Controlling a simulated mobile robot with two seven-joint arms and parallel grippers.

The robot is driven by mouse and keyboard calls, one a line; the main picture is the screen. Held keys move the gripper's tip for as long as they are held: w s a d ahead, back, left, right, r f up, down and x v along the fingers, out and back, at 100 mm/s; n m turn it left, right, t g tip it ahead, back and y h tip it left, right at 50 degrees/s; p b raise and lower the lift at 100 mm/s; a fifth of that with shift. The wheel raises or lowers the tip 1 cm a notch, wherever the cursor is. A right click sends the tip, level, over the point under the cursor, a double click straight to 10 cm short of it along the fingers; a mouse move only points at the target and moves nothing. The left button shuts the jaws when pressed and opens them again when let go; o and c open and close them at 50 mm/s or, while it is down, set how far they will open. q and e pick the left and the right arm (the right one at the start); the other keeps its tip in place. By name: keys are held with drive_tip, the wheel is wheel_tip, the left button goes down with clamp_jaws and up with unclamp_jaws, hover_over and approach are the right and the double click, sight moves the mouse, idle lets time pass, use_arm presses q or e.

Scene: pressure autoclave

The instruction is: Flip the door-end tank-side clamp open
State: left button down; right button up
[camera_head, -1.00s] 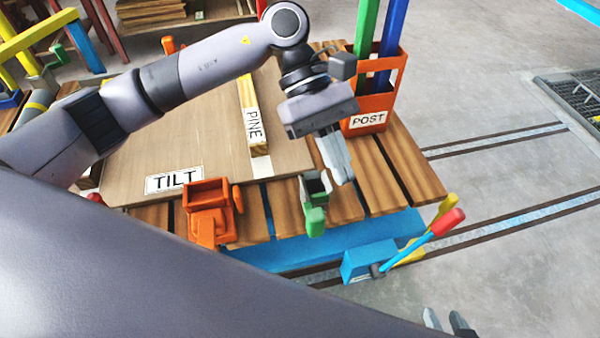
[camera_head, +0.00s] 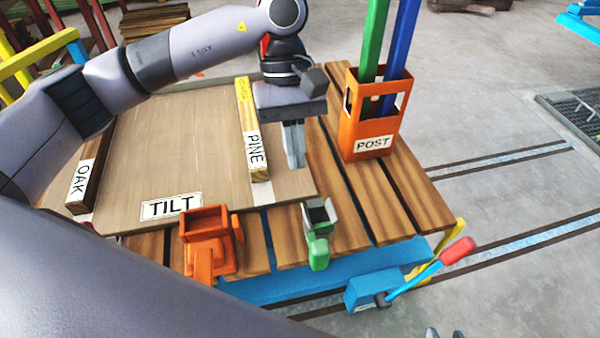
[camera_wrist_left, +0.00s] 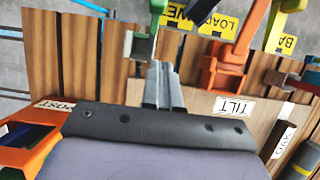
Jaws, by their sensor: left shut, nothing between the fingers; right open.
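A green clamp-like fixture (camera_head: 319,240) with a grey open-topped block stands at the front edge of the slatted deck. An orange one (camera_head: 210,245) stands to its left. Both also show in the left wrist view, green (camera_wrist_left: 157,8) and orange (camera_wrist_left: 222,68). I cannot tell from labels which is the door-end tank-side clamp. My left gripper (camera_head: 295,148) is shut and empty, pointing down over the board's right edge, behind and apart from the green fixture. It also shows in the left wrist view (camera_wrist_left: 159,68). My right gripper (camera_head: 445,334) barely shows at the bottom edge.
The TILT board (camera_head: 180,160) carries a PINE bar (camera_head: 258,165) and an OAK bar (camera_head: 85,180). An orange POST holder (camera_head: 355,135) with green and blue posts stands right. A blue lever with a red grip (camera_head: 457,251) juts out at front right.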

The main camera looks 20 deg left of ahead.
sight(324, 240)
use_arm(q)
drive_tip(key=s+d+f+p, duration=0.1)
drive_tip(key=s+d+f, duration=0.3)
drive_tip(key=s+f, duration=0.2)
drive_tip(key=shift+f, duration=1)
